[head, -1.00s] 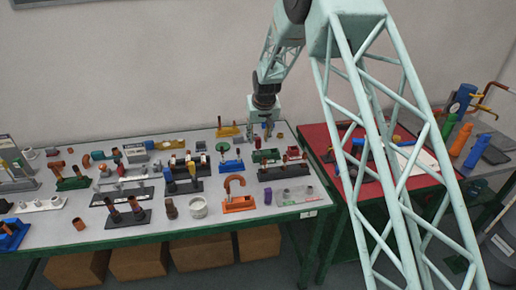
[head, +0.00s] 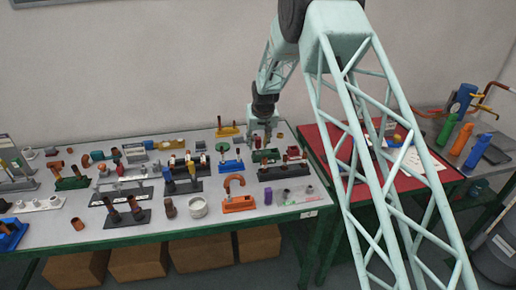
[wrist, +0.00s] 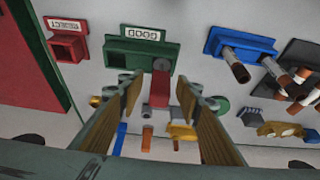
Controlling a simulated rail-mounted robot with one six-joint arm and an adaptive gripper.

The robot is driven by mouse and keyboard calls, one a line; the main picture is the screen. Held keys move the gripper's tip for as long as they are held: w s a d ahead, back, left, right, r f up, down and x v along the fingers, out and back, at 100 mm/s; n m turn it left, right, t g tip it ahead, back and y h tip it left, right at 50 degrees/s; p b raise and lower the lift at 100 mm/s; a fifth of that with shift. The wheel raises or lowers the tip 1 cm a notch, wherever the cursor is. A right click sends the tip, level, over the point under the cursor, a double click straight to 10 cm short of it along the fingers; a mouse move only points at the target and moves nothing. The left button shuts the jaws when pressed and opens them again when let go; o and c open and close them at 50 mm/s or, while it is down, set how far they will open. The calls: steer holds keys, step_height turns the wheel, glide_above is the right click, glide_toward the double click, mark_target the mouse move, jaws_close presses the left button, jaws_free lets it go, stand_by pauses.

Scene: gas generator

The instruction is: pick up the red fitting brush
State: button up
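A red piece with a grey part, which looks like the red fitting brush (wrist: 159,90), shows between my fingers in the wrist view. In the head view a small red thing (head: 257,143) shows beside my fingers at the back right of the table. My gripper (wrist: 160,84) is open, its two fingers on either side of the red piece with gaps visible. It also shows in the head view (head: 262,138), low over the table. I cannot tell whether the fingertips are level with the brush.
In the wrist view a green GOOD bin (wrist: 142,52) and a red REJECT bin (wrist: 68,46) stand close to the brush. A blue holder (wrist: 240,48) with pipes is to the right. The red-topped table (head: 310,141) adjoins in the head view.

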steer(key=shift+c, duration=0.5)
steer(key=c, duration=0.7)
steer(key=shift+c, duration=0.2)
steer(key=shift+r+p, duration=0.75)
steer(key=shift+r, duration=4.3)
steer(key=shift+d, duration=0.1)
steer(key=s+d+r+m+h, duration=0.1)
steer(key=s+d+r+m, duration=0.2)
steer(key=s+d, duration=0.7)
steer(key=s+d+r+m+h, duration=0.1)
steer(key=s+d+r+m, duration=0.2)
steer(key=s+d, duration=0.7)
steer(key=d+r, duration=0.1)
steer(key=d, duration=0.7)
steer(key=shift+s+d+r+m+h, duration=0.2)
steer(key=shift+d+r+m+h, duration=0.1)
steer(key=shift+d+r, duration=0.05)
